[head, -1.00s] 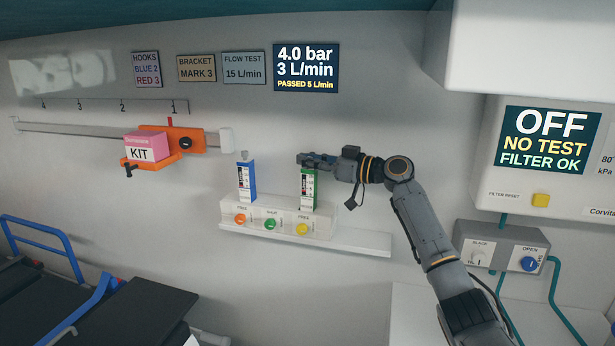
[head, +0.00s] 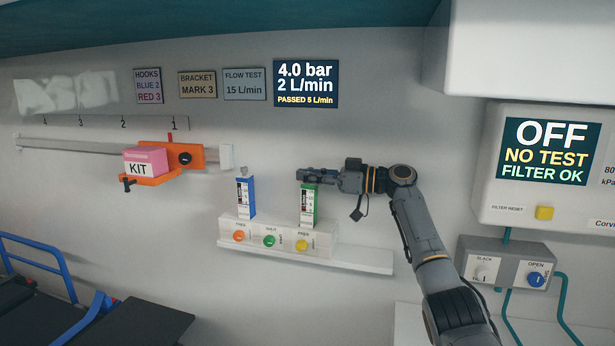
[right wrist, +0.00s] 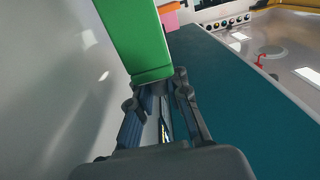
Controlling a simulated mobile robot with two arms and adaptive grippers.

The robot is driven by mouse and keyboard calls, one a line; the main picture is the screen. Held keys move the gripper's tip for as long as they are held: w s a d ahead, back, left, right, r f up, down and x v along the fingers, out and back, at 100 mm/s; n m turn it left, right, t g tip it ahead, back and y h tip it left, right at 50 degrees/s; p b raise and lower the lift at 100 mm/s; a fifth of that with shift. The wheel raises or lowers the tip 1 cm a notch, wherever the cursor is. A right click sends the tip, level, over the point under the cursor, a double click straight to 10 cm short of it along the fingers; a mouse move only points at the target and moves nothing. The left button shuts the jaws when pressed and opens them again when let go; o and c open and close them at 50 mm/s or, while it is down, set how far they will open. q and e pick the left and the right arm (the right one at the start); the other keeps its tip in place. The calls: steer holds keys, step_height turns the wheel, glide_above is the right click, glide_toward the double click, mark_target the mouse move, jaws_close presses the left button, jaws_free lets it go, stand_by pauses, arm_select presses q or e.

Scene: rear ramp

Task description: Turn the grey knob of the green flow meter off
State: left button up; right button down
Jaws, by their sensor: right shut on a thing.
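The green flow meter (head: 308,206) stands upright on the white manifold (head: 268,240). My right gripper (head: 304,175) reaches in from the right at its top and is shut there on the grey knob, which its fingers hide. In the right wrist view, the fingers (right wrist: 160,80) close at the end of the green body (right wrist: 138,40), and the knob cannot be made out. The wall display (head: 306,83) reads 4.0 bar, 2 L/min, PASSED 5 L/min. My left gripper is not in view.
A blue flow meter (head: 245,197) with its own grey knob stands close to the left. Coloured buttons sit on the manifold below. A pink kit (head: 146,162) rests on an orange bracket (head: 186,157) on the rail. A white cabinet (head: 540,50) overhangs at upper right.

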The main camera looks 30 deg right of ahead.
steer(key=shift+f, duration=0.15)
steer(key=c, duration=1.3)
jaws_free()
steer(key=v, duration=0.7)
steer(key=shift+d, duration=0.2)
steer(key=shift+s, duration=0.15)
